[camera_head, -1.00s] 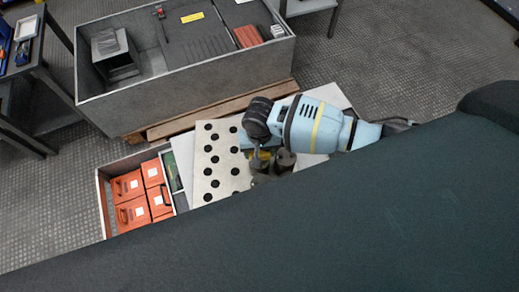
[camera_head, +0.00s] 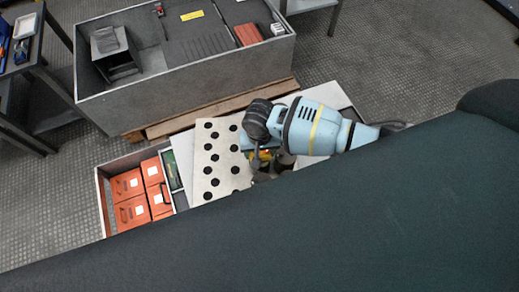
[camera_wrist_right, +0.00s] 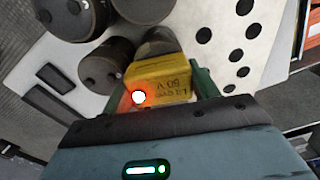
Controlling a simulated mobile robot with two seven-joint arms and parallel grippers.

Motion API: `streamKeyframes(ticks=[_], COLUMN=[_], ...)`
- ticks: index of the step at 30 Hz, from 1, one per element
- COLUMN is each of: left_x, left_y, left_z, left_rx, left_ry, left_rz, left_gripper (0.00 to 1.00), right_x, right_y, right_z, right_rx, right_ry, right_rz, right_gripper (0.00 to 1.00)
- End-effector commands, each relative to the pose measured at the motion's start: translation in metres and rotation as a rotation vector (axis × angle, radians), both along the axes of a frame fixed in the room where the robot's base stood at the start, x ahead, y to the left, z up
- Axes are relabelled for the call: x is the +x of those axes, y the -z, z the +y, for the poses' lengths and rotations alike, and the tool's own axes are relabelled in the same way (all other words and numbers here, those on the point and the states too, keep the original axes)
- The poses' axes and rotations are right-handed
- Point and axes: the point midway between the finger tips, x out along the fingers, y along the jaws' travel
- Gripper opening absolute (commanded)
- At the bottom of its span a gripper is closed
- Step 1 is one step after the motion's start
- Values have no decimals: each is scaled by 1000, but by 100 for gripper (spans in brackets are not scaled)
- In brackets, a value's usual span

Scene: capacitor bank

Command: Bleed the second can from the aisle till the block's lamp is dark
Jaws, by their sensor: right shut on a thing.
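My right gripper (camera_wrist_right: 160,78) is shut on a yellow block (camera_wrist_right: 172,70) with dark lettering, held between its green fingers. The block's round lamp (camera_wrist_right: 138,97) glows red-orange. In the right wrist view the block's far end is up against or just over a dark can (camera_wrist_right: 158,43); I cannot tell whether they touch. More dark cans (camera_wrist_right: 105,66) stand to its left. In the head view the right gripper (camera_head: 262,159) and block (camera_head: 265,155) are partly covered by my wrist, and the cans (camera_head: 284,160) are mostly hidden. My left gripper is not in view.
A pale plate with black holes (camera_head: 208,160) lies left of the gripper. Orange boxes (camera_head: 130,212) sit in a bin at the lower left. A large grey crate (camera_head: 190,85) stands behind on a wooden pallet. My dark arm covers the lower right of the head view.

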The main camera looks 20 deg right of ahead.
Motion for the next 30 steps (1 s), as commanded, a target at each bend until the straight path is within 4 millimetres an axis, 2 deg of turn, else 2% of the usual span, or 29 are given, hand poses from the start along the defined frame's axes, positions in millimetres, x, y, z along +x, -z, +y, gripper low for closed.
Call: streamKeyframes(ticks=[23,24,30], left_x=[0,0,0], left_y=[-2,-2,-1], left_z=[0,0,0], left_rx=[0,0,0], left_ry=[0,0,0], left_rz=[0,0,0], left_gripper=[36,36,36], right_x=[0,0,0], right_y=[1,1,1], right_z=[0,0,0], right_rx=[1,1,1], right_ry=[-1,-1,0], right_rz=[-1,-1,-1], right_gripper=[29,62,85])
